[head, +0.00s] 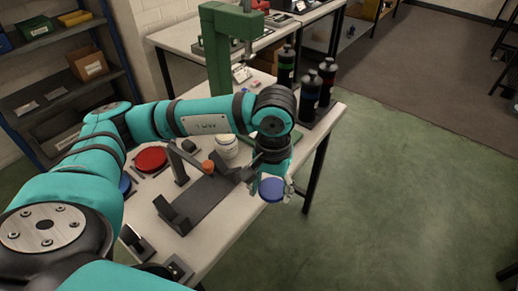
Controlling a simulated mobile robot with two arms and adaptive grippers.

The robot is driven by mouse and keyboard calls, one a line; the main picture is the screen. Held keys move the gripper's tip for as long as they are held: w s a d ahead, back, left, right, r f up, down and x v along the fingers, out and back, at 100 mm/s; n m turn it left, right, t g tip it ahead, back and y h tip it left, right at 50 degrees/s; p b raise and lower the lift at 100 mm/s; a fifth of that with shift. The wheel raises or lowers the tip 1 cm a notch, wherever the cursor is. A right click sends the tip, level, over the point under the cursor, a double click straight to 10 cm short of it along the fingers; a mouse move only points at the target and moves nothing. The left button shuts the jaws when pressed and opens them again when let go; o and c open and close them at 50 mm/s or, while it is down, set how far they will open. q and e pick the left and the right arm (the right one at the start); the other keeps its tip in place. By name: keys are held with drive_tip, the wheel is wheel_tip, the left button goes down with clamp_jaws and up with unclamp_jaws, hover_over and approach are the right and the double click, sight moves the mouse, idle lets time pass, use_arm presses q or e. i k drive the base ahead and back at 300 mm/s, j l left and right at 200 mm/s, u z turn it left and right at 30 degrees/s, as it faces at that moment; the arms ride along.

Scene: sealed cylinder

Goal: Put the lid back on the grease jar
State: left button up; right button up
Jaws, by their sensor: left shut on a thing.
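My left gripper (274,186) reaches across the bench and points down near its right edge. It is shut on a round blue lid (271,189), which shows its flat face. A small white jar (228,148) stands on the bench to the left of the gripper, just beyond a dark fixture. My forearm hides part of it, and I cannot tell from here whether its top is open. My right gripper is not in view.
A dark bracket fixture (206,203) with an orange knob (208,167) lies left of the gripper. A red disc (150,160) is farther left. Dark bottles (309,92) and a green press (222,65) stand at the back. Open floor (400,180) is on the right.

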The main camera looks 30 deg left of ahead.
sight(226, 145)
drive_tip(key=i+l, duration=0.3)
drive_tip(key=l, duration=0.2)
drive_tip(key=u, duration=1.75)
drive_tip(key=l, duration=0.1)
